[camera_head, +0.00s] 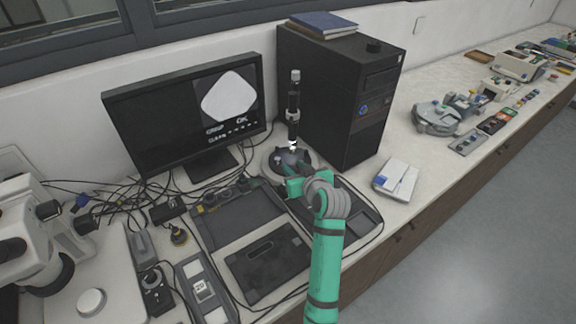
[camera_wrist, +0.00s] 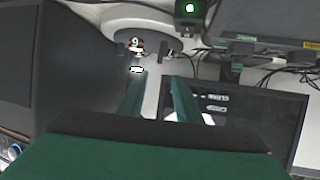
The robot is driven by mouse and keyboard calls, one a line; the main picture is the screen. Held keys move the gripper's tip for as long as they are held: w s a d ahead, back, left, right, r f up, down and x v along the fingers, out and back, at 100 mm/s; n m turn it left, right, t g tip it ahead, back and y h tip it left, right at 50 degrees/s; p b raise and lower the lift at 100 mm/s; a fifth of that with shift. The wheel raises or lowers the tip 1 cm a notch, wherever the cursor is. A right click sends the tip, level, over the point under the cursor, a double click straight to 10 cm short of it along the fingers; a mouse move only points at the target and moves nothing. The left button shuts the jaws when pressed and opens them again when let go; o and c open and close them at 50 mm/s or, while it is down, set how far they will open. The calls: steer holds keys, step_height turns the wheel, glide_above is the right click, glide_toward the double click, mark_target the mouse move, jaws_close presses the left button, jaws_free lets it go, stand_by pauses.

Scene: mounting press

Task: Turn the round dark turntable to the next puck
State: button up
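The round dark turntable (camera_head: 291,157) sits on a pale round base (camera_head: 270,166) under an upright black camera tube (camera_head: 294,105), between the monitor and the computer tower. In the wrist view the turntable (camera_wrist: 118,33) shows near the top, with a puck marked 9 (camera_wrist: 136,43) and a smaller marked puck (camera_wrist: 170,52) at its edge. My gripper (camera_head: 292,178) is close in front of the turntable and partly hides it. In the wrist view my gripper's green fingers (camera_wrist: 155,85) are apart with nothing between them. I cannot tell whether they touch the turntable.
The monitor (camera_head: 160,120) stands to the left and the black computer tower (camera_head: 345,100) to the right. Dark flat trays (camera_head: 240,222) lie in front, with cables around. A white and blue box (camera_head: 397,180) lies at the right. A microscope (camera_head: 35,235) stands at far left.

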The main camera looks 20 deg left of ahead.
mark_target(290, 158)
step_height(290, 158, down, 3)
steer(key=shift+w+a+f, duration=0.1)
steer(key=shift+w+a, duration=0.05)
steer(key=x, duration=0.5)
steer(key=shift+w+a, duration=0.15)
steer(key=shift+x, duration=0.8)
steer(key=shift+w, duration=0.15)
steer(key=c, duration=0.5)
jaws_close()
